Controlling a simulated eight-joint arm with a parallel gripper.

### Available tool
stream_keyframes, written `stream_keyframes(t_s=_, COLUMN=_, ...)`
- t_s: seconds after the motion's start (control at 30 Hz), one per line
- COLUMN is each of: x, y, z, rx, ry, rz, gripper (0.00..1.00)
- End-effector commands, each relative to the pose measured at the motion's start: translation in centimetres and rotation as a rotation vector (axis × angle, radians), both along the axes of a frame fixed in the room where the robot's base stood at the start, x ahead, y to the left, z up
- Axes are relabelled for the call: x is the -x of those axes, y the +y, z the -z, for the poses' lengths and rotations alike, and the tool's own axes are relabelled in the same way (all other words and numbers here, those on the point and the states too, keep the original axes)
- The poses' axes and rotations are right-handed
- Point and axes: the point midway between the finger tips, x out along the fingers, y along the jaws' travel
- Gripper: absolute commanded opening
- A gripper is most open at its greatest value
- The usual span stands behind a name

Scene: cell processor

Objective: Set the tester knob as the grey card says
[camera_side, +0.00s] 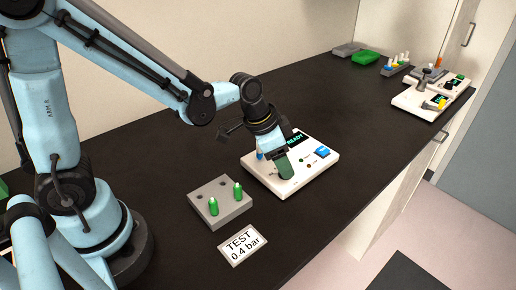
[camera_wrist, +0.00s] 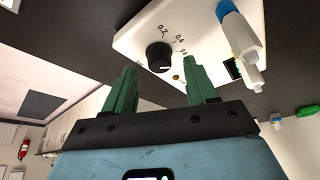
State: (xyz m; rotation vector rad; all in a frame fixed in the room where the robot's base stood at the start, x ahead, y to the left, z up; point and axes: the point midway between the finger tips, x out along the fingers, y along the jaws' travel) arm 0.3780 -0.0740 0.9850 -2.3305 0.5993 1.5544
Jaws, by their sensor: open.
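The tester (camera_side: 262,176) is a white box with a lit "READY" display; its panel (camera_wrist: 135,38) also shows in the wrist view. The black knob (camera_wrist: 159,55) sits on it, with 0.2, 0.4 and 0.6 printed around it. A pale mark shows on the knob's lower edge, but I cannot tell which value it indicates. My gripper (camera_wrist: 161,78) is open, its two green fingers apart, with the knob ahead between them and no clear contact. In the side view my gripper (camera_side: 285,170) hides the knob. The card (camera_side: 242,246) reads "TEST 0.4 bar".
A grey block (camera_side: 206,191) with two green cylinders stands left of the tester. A blue part (camera_side: 322,152) is on the tester's right side. A blue-and-white part (camera_wrist: 242,38) stands out near the knob. Other devices (camera_side: 412,104) are farther right.

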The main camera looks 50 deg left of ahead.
Motion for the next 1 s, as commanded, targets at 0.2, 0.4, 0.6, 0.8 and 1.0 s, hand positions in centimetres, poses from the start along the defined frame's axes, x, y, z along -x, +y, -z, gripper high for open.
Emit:
stream_keyframes(t_s=0.2, x=-0.5, y=-0.3, z=1.3, rx=0.000, ry=0.000, rz=0.000, gripper=0.57)
stream_keyframes(t_s=0.4, x=-0.6, y=-0.3, z=1.6, rx=0.000, ry=0.000, rz=0.000, gripper=0.57)
stream_keyframes(t_s=0.6, x=-0.6, y=-0.3, z=1.6, rx=0.000, ry=0.000, rz=0.000, gripper=0.55)
stream_keyframes(t_s=0.8, x=-0.6, y=-0.3, z=1.6, rx=0.000, ry=0.000, rz=0.000, gripper=0.25)
stream_keyframes(t_s=1.0, x=-0.6, y=-0.3, z=1.6, rx=0.000, ry=0.000, rz=-0.001, gripper=0.01)
